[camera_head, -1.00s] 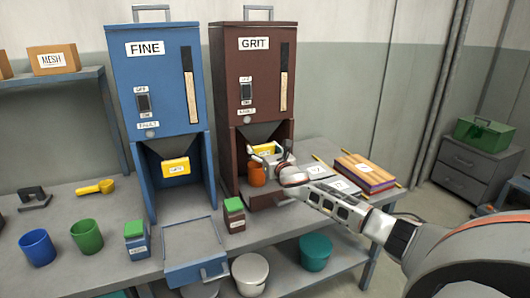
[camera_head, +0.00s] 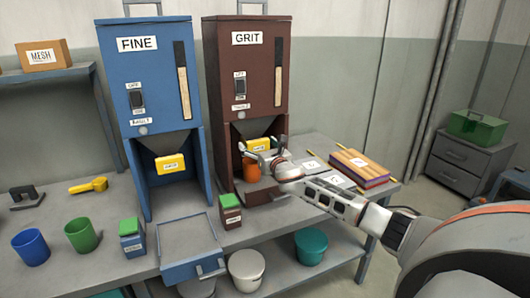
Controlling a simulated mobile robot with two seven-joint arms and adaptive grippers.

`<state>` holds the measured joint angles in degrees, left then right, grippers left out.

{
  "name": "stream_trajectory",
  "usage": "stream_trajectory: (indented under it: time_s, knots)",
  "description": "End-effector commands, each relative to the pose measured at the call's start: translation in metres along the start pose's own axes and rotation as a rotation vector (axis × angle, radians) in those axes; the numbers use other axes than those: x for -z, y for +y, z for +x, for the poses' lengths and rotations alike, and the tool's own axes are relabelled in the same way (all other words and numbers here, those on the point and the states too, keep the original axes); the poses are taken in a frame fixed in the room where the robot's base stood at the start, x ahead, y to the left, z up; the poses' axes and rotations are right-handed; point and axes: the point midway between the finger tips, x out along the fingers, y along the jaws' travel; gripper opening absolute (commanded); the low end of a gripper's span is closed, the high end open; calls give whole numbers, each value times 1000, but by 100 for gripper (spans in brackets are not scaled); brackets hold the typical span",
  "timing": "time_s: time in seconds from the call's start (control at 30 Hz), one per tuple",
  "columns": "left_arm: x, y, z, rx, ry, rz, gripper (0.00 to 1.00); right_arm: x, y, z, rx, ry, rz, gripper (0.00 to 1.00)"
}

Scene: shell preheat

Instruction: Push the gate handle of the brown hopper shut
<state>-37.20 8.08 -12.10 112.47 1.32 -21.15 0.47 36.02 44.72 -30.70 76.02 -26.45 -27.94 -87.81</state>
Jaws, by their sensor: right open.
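The brown hopper (camera_head: 226,85), labelled GRIT, stands at the back of the bench. Its yellow gate handle (camera_head: 257,143) shows under the funnel in the lower bay, partly covered by my gripper. My right gripper (camera_head: 254,157) reaches into this bay from the right, open, with its fingers close at the handle; I cannot tell if they touch it. An orange cup (camera_head: 251,170) is in the bay just below the fingers. My left gripper is out of view.
The blue FINE hopper (camera_head: 123,80) stands to the left with its own yellow handle (camera_head: 170,163). A blue drawer tray (camera_head: 190,270) sticks out in front of it. A small green-topped brown box (camera_head: 231,216) stands before the brown hopper. Stacked boards (camera_head: 359,168) lie to the right.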

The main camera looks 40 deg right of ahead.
Motion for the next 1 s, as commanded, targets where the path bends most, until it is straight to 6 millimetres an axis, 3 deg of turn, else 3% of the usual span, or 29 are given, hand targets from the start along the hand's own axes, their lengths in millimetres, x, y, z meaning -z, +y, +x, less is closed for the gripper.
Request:
stream_trajectory:
  time_s: [0.6,1.0]
  knots:
    - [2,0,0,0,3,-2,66,0,0,-96,-2,1,-1,81]
    - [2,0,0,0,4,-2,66,-1,0,-110,-1,-1,1,81]
